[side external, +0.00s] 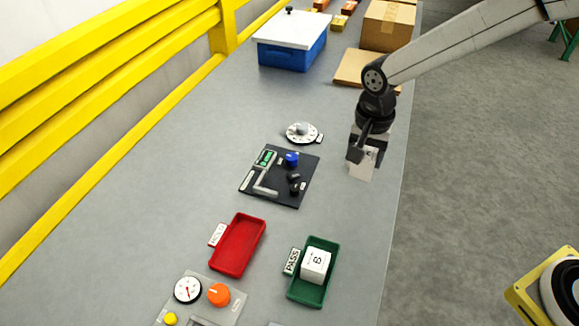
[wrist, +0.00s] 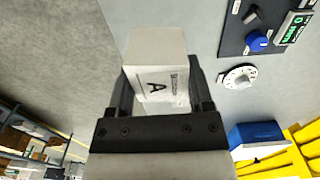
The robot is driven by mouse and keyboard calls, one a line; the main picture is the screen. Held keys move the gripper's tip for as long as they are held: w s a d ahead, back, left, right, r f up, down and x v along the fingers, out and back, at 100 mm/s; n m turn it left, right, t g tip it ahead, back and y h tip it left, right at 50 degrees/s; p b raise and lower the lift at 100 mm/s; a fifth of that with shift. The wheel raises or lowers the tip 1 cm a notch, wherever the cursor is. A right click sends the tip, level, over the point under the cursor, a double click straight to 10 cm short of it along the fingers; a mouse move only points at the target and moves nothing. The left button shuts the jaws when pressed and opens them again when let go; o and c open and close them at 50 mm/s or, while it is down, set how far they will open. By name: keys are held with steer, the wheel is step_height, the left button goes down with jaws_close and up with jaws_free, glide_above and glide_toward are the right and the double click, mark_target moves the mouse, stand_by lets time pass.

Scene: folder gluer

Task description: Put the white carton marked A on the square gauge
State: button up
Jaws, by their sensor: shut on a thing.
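My gripper (side external: 368,152) is shut on the white carton marked A (wrist: 158,78) and holds it in the air over the right side of the bench. The letter A shows in the wrist view, with the carton between the two dark fingers. In the side view only a pale part of the carton (side external: 362,168) shows below the fingers. The square gauge (side external: 266,189), a dark plate with a metal L-shaped square, a green display and a blue knob, lies on the bench to the left of my gripper. The carton is apart from it.
A round white dial (side external: 302,132) sits just behind the gauge. In front are a red tray (side external: 238,245) and a green PASS tray (side external: 291,290) holding another white carton (side external: 315,264). A blue box (side external: 290,55) and cardboard boxes (side external: 388,25) stand at the back. Bench left of the gauge is clear.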

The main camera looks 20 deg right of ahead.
steer(key=w+a+f, duration=0.2)
steer(key=w+a, duration=0.4)
steer(key=a, duration=0.1)
steer(key=w+a+f, duration=0.3)
steer(key=w+a, duration=0.4)
steer(key=shift+w+a+f, duration=0.15)
steer(key=shift+a+f, duration=0.1)
steer(key=shift+f, duration=0.15)
steer(key=shift+f, duration=2.85)
steer(key=o, duration=1.2)
